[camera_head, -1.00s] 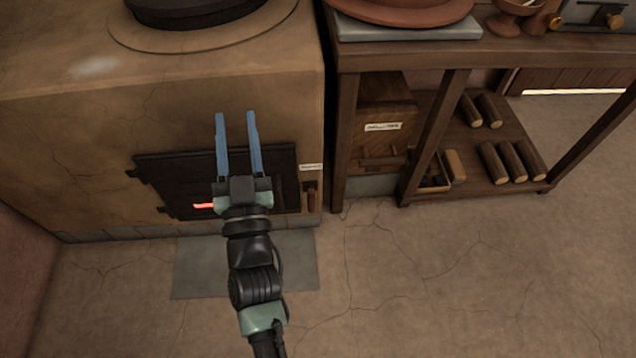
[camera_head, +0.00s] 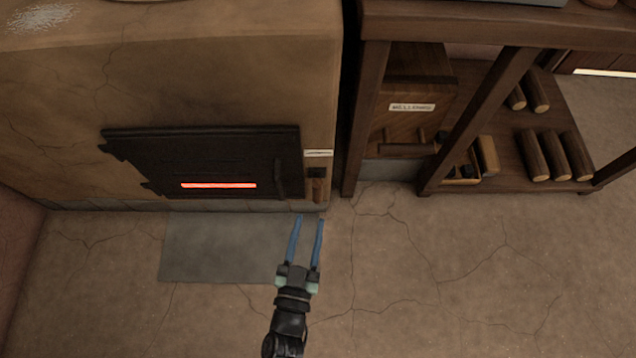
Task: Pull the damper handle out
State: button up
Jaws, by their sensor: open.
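The damper handle (camera_head: 317,190) is a small upright wooden grip on the front of the clay stove (camera_head: 220,75), low near its right corner. It sits below a pale label (camera_head: 319,153) and right of the black firebox door (camera_head: 215,160). My gripper (camera_head: 307,217) is open and empty, with two blue fingers pointing up the picture toward the handle. The fingertips appear just below the handle in the picture and look apart from it. The exact depth gap cannot be told.
A dark metal handle (camera_head: 281,180) stands on the firebox door, close left of the damper. A grey floor plate (camera_head: 225,245) lies before the stove. A wooden bench (camera_head: 430,25) with a drawered box (camera_head: 410,105) and several logs (camera_head: 534,157) stands right. The front floor is clear.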

aim_at(316, 193)
jog(key=w+b, duration=0.1)
jog(key=w, duration=0.1)
jog(key=w+d+b, duration=0.1)
jog(key=w, duration=0.2)
jog(key=w+b, duration=0.1)
jog(key=w, duration=0.2)
jog(key=shift+d+f, duration=0.15)
jog(key=shift+d, duration=0.15)
jog(key=shift+w+d+b, duration=0.15)
jog(key=shift+w+b, duration=0.2)
jog(key=shift+w, duration=0.3)
jog(key=shift+r, duration=0.2)
grip_shut()
jog(key=shift+f, duration=0.1)
